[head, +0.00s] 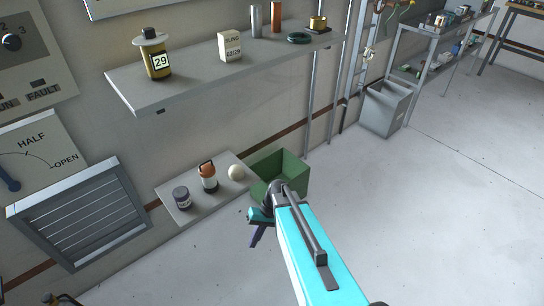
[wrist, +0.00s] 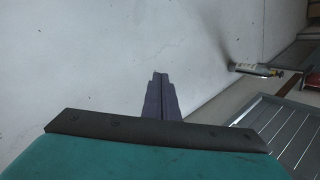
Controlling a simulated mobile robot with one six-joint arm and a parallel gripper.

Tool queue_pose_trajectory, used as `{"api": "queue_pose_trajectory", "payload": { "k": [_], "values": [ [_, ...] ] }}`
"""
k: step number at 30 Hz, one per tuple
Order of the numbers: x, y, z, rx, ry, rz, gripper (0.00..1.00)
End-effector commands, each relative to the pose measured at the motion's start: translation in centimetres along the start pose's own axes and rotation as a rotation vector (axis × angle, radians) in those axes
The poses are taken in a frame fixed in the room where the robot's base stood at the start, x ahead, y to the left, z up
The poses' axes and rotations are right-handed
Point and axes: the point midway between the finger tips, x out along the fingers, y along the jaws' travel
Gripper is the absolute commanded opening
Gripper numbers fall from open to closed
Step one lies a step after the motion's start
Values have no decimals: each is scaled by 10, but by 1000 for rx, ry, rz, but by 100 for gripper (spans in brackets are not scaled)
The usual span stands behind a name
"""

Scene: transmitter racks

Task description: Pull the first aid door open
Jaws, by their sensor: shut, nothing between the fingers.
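My gripper (head: 257,236) is in the lower middle of the head view, at the end of my turquoise arm, in front of the wall and low shelf. In the wrist view its dark purple fingers (wrist: 160,80) are together, with nothing between them, pointing at a bare pale surface. The gripper touches nothing that I can make out. I cannot make out a first aid door or its handle in either view.
A grey louvred vent (head: 82,215) is at left; a louvred panel (wrist: 290,130) shows in the wrist view. A low shelf (head: 190,213) holds small items beside a green bin (head: 292,172). A long shelf (head: 200,75) is above.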

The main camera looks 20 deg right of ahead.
Motion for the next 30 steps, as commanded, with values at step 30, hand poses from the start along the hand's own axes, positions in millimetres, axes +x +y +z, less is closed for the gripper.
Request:
{"api": "queue_pose_trajectory", "payload": {
  "k": [30],
  "values": [
    [140,90,195,-76,-248,529,0]
  ]
}}
